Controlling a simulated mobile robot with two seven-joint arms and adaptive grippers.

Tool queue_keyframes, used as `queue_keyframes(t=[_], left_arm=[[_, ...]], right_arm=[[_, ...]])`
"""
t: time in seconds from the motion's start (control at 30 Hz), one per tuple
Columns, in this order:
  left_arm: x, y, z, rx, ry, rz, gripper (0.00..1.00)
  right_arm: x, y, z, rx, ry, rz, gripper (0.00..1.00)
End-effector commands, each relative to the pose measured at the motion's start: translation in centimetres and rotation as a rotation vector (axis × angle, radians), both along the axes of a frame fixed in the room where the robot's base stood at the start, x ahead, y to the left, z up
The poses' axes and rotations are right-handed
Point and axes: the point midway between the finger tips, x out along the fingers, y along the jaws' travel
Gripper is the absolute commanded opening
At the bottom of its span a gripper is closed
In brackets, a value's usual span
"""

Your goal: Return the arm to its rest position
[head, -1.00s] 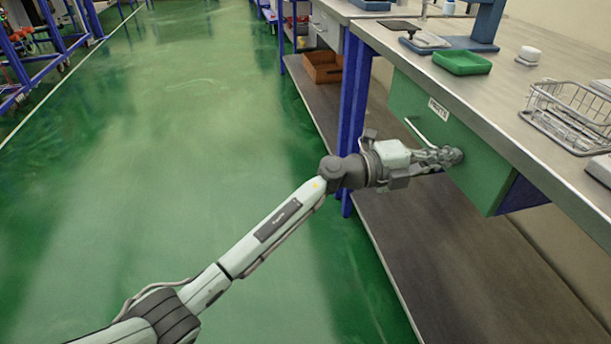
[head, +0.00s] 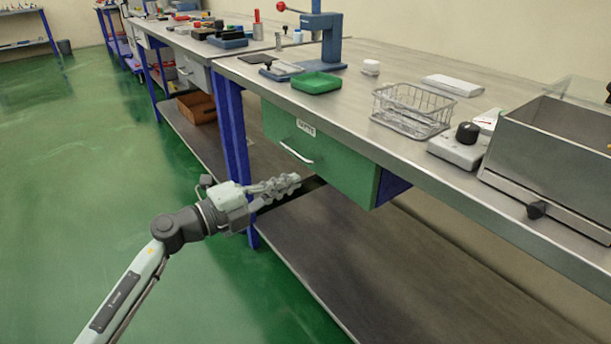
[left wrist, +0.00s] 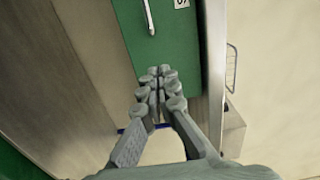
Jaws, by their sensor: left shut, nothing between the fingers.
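My left gripper (head: 290,185) is shut and empty. In the head view it shows in front of the workbench, just below the handle of the green drawer (head: 340,172), with the arm coming in from the lower left. In the left wrist view the fingers (left wrist: 158,82) are together, and the green drawer front (left wrist: 150,45) with its pale handle (left wrist: 149,18) lies beyond them. The gripper appears apart from the handle. The drawer's label shows, and I cannot tell whether the drawer is fully closed. My right gripper is in neither view.
The bench top (head: 350,95) carries a green tray (head: 316,82), a wire basket (head: 412,112), a grey device (head: 460,148) and a metal box (head: 555,150). A blue leg (head: 232,130) and the lower shelf (head: 350,260) are near the gripper. The green floor at left is open.

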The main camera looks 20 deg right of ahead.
Motion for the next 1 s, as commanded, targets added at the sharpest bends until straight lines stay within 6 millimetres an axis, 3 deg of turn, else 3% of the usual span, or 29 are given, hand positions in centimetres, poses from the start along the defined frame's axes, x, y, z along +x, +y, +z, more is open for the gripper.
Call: queue_keyframes(t=[0.1,0.37,0.47,0.57,0.67,0.77,0.87,1.0], left_arm=[[-0.8,2.3,-0.1,0.002,0.0,0.0,0.0],[-1.4,4.6,0.1,-0.02,0.009,0.015,0.0],[-0.5,6.0,0.7,-0.127,0.057,0.109,0.0],[1.7,10.3,0.6,-0.322,0.177,0.332,0.0],[3.6,16.9,-2.2,-0.494,0.344,0.611,0.0],[3.8,23.1,-6.7,-0.594,0.509,0.857,0.0],[2.2,28.3,-12.1,-0.643,0.673,1.074,0.0],[-2.4,34.2,-19.9,-0.658,0.909,1.343,0.0]], right_arm=[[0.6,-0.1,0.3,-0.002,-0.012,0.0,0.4],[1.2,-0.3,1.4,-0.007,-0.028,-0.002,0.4],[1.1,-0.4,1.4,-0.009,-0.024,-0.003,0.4],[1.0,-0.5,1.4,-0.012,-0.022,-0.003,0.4],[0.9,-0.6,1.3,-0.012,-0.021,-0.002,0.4],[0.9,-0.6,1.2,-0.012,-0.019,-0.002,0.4],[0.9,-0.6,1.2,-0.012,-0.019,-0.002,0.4],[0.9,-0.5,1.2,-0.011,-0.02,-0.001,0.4]])
